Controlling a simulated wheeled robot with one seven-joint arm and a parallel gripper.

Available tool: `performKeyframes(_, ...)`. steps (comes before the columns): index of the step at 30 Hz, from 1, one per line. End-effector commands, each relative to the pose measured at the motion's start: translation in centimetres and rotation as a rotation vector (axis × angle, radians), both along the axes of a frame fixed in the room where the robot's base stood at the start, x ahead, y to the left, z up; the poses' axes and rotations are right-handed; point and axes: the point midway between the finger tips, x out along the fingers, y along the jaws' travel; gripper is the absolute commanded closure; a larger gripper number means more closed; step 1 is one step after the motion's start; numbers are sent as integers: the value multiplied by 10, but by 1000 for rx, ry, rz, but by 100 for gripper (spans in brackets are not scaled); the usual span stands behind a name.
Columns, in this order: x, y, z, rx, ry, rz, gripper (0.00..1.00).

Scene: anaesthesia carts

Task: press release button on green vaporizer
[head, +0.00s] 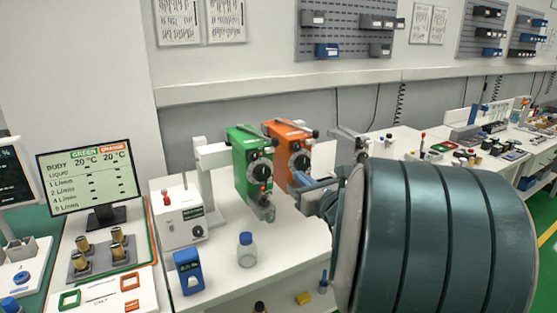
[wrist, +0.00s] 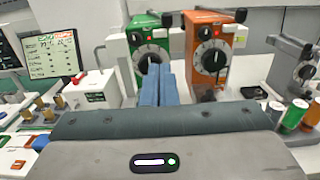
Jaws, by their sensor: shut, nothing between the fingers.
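The green vaporizer (head: 243,162) stands upright beside the orange vaporizer (head: 285,140), both on a white stand on the bench. The green one has a black dial on its front and small red details near the dial; I cannot tell which part is the release button. My gripper (head: 299,180) has blue fingers and is in front of the orange vaporizer's lower part in the head view. In the wrist view the fingers (wrist: 159,84) are together and empty, pointing at the green vaporizer (wrist: 148,25) and covering part of its lower front. I cannot tell whether they touch it.
A clear bottle with a blue cap (head: 246,250) and a blue device (head: 188,271) stand on the bench below the vaporizers. A white box (head: 180,216) with a red knob and a monitor (head: 90,178) are to the left.

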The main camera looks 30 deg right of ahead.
Motion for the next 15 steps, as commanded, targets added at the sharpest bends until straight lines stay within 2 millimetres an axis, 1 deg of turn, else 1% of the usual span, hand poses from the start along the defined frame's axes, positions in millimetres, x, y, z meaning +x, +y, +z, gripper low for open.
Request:
performKeyframes(5, 16, 1, 1, -1, 2, 3, 100)
performKeyframes(8, 33, 2, 2, 0, 3, 3, 100)
performKeyframes(15, 81, 4, 5, 0, 3, 4, 100)
